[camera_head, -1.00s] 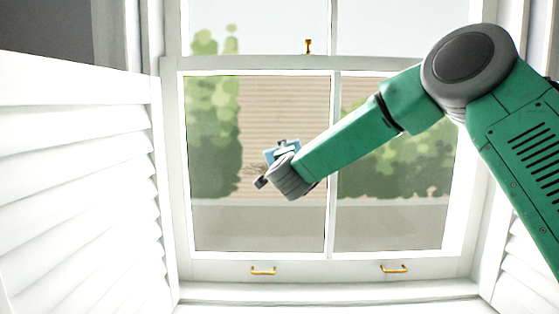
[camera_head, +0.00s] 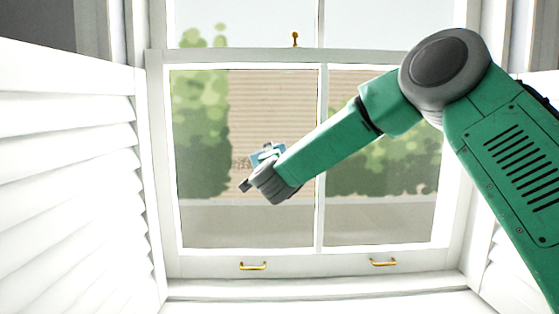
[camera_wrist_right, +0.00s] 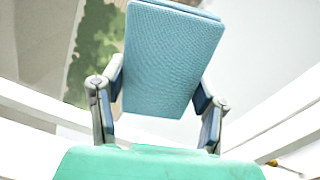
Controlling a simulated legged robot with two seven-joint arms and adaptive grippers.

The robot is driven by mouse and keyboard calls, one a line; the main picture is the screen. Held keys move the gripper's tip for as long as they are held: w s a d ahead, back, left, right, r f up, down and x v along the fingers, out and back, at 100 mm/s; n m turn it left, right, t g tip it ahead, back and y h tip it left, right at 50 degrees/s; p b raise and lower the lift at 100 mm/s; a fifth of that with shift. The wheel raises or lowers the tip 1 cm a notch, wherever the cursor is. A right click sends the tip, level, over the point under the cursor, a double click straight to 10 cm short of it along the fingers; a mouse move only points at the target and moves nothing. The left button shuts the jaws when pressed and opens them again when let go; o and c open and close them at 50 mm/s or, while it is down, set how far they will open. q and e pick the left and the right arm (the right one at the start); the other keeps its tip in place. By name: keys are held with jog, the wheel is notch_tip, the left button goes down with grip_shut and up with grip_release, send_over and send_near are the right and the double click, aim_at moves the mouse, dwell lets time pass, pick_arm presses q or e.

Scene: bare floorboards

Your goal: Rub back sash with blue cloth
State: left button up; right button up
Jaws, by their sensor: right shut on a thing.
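The blue cloth (camera_head: 268,152) is a folded, flat pad held in my right gripper (camera_head: 258,166), in front of the left pane of the front sash. In the right wrist view the cloth (camera_wrist_right: 170,60) is large and textured, clamped between the two fingers of the right gripper (camera_wrist_right: 160,98). The window's lower front sash (camera_head: 215,262) has a white frame. The back sash (camera_head: 158,22) is the upper one, partly visible at the top of the head view. Whether the cloth touches the glass cannot be told. My left gripper is not in view.
A gold latch (camera_head: 295,39) stands on the front sash's top rail. Two gold pulls, left (camera_head: 252,266) and right (camera_head: 383,262), sit on its bottom rail. A white louvred shutter (camera_head: 70,180) fills the left side; another (camera_head: 505,255) shows at the right. The sill (camera_head: 300,290) is clear.

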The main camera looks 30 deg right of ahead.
aim_at(255, 159)
jog(key=shift+w+a, duration=0.5)
jog(key=shift+a, duration=0.4)
jog(key=shift+w+a+r+p, duration=0.1)
jog(key=shift+w+a+p, duration=0.15)
jog(key=shift+w+a, duration=0.3)
jog(key=shift+w+a+p, duration=0.2)
jog(key=shift+w+a, duration=0.1)
jog(key=shift+a, duration=0.4)
jog(key=shift+w+a+p, duration=0.3)
jog(key=shift+w+a, duration=0.35)
jog(key=shift+a, duration=0.45)
jog(key=shift+w+a+p, duration=0.35)
jog(key=shift+w+a, duration=0.35)
jog(key=shift+a, duration=0.35)
jog(key=shift+w+a+p, duration=0.3)
jog(key=shift+w+a, duration=0.35)
jog(key=shift+a, duration=0.45)
jog(key=shift+s+d+b, duration=0.45)
jog(key=shift+s+d, duration=0.2)
jog(key=shift+d, duration=0.35)
jog(key=shift+s+d, duration=0.45)
jog(key=shift+d, duration=0.3)
